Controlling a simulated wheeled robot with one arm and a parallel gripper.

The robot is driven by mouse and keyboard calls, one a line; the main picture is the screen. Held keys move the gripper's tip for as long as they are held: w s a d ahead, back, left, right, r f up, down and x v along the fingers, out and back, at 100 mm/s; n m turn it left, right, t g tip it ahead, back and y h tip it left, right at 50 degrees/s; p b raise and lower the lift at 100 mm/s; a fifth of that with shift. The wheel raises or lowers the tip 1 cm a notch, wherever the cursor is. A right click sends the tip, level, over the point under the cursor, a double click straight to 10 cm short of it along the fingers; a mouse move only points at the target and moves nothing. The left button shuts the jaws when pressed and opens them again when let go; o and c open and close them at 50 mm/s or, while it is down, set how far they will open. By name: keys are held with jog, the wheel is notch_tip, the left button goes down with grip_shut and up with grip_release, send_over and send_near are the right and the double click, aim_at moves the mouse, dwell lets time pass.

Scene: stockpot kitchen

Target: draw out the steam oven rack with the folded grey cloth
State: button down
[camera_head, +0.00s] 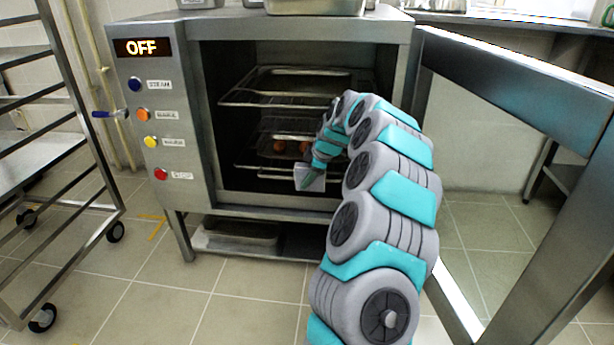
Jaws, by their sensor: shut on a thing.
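The steam oven (196,130) stands open, with its door (520,75) swung out to the right. Inside are an upper wire rack (262,103) and a lower rack (262,168). Several small round orange-brown items (280,146) sit at the lower level. My arm reaches into the opening from the front. My gripper (312,172) is at the front edge of the lower rack, shut on the folded grey cloth (309,181). The wrist and cloth hide the rack's edge there, so I cannot tell whether the rack bar is inside the grip.
The oven's panel (155,110) reads OFF and has several coloured buttons. A wheeled rack trolley (50,160) stands at the left. A shelf with a tray (245,234) lies below the oven. Metal pans (315,6) sit on top. The tiled floor in front is clear.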

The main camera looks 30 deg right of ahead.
jog(key=shift+s+a, duration=0.1)
jog(key=shift+s+a+b, duration=0.4)
jog(key=shift+s, duration=0.2)
jog(key=shift+s+a+b, duration=0.35)
jog(key=shift+s, duration=0.2)
jog(key=shift+s+a+b, duration=0.25)
jog(key=shift+s+a, duration=0.15)
jog(key=shift+s, duration=0.2)
jog(key=shift+s+a+b, duration=0.25)
jog(key=shift+s+a, duration=0.15)
jog(key=shift+s, duration=0.3)
jog(key=shift+s+a+b, duration=0.3)
jog(key=shift+s+a, duration=0.25)
jog(key=shift+s, duration=0.25)
jog(key=shift+s+a+b, duration=0.3)
jog(key=shift+s+a, duration=0.3)
jog(key=shift+s, duration=0.2)
jog(key=shift+s+a+b, duration=0.3)
jog(key=shift+s+a, duration=0.25)
jog(key=shift+s, duration=0.25)
